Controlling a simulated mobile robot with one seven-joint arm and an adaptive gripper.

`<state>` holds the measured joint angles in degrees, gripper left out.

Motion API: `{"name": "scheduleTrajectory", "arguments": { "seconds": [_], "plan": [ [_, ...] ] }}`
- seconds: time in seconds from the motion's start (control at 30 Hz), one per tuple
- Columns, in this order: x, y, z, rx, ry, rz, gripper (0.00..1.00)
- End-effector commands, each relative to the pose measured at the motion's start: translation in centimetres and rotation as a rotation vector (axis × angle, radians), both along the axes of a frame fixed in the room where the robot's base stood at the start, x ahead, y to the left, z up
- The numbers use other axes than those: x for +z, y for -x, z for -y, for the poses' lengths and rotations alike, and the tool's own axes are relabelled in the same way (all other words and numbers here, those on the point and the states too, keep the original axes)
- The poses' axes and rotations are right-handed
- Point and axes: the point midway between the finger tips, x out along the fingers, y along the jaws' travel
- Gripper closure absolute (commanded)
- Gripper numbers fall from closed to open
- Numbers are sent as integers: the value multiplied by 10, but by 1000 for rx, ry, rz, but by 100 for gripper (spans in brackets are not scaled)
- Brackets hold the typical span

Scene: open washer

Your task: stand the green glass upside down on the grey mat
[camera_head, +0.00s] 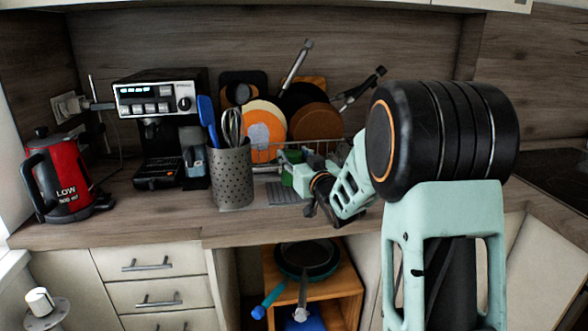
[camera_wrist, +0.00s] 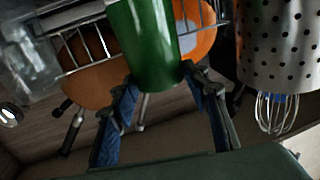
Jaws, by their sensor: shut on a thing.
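The green glass (camera_wrist: 152,45) is between the fingers of my gripper (camera_wrist: 160,88) in the wrist view, and the gripper is shut on it. One end of the glass runs out of the top of that picture, so I cannot tell which end is its mouth. In the head view my gripper (camera_head: 299,176) is over the counter, right of the utensil holder, and mostly hides the glass. The grey mat (camera_head: 284,194) lies on the counter below and beside my gripper, partly covered by it. I cannot tell whether the glass touches the mat.
The perforated utensil holder (camera_head: 232,178) with whisk and blue spatula stands close left of my gripper. A wire dish rack (camera_head: 264,153) with plates is just behind. A clear glass (camera_wrist: 30,58) shows in the wrist view. The coffee machine (camera_head: 160,120) and red kettle (camera_head: 62,180) stand farther left.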

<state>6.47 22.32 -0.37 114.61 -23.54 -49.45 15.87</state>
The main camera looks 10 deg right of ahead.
Motion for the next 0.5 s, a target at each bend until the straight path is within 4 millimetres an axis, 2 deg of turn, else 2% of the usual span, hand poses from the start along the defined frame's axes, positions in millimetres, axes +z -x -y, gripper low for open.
{"name": "scheduleTrajectory", "arguments": {
  "seconds": [0.23, 0.5],
  "plan": [
    [-32, -4, 0, -1, -2, -1, 91],
    [-34, -4, 0, -1, 1, 2, 91]
  ]
}}
